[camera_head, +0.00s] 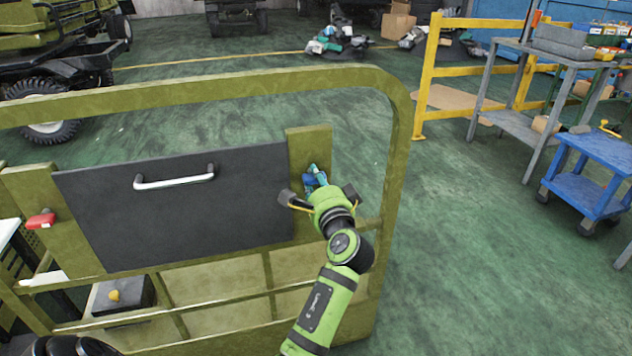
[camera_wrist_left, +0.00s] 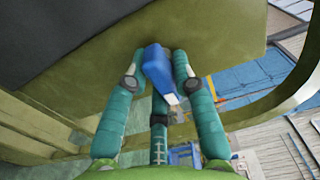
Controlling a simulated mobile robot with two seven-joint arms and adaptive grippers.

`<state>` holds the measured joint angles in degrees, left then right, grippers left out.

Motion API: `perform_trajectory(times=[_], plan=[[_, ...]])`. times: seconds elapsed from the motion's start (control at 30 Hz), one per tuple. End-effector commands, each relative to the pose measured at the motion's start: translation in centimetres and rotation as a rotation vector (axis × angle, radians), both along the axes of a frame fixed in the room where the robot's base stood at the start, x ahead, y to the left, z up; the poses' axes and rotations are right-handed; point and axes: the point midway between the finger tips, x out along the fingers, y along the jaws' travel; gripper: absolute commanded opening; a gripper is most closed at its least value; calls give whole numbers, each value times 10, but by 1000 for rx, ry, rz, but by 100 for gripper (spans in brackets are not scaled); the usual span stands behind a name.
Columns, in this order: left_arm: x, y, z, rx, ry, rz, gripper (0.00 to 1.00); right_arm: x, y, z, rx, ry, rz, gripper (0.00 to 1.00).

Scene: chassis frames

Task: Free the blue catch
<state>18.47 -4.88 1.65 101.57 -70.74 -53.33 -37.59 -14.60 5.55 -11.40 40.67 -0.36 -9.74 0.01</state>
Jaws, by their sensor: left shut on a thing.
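The blue catch (camera_head: 308,181) sits on the olive post at the right edge of a dark grey panel (camera_head: 190,215) with a pale bar handle (camera_head: 174,182). My left gripper (camera_head: 316,178) is at this catch, shut on it; its fingers partly cover it in the head view. In the left wrist view the blue catch (camera_wrist_left: 158,62) shows between the teal fingers of the left gripper (camera_wrist_left: 159,72), with a pale end pointing toward the camera. My right gripper is not in view.
A red catch (camera_head: 41,220) is on the panel's left side. An olive tube frame (camera_head: 250,80) arches over the panel. A black box with a yellow knob (camera_head: 114,295) sits low behind the rails. A blue cart (camera_head: 590,175) stands right; green floor between is clear.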

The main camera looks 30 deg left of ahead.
Motion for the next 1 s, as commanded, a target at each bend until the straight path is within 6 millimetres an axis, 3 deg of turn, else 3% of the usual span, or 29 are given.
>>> perform_trajectory(times=[0.27,0.3,0.33,0.73,0.87,1.0], plan=[[0,0,-1,-10,-4,0,0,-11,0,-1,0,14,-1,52],[0,0,-1,-10,-4,0,38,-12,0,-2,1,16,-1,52],[0,0,-1,-9,-4,0,49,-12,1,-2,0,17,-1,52],[0,0,4,-3,-4,0,49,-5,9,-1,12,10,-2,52],[0,0,22,-5,-9,0,49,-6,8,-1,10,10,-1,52],[0,-1,52,-5,-13,-1,49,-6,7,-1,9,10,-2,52]])
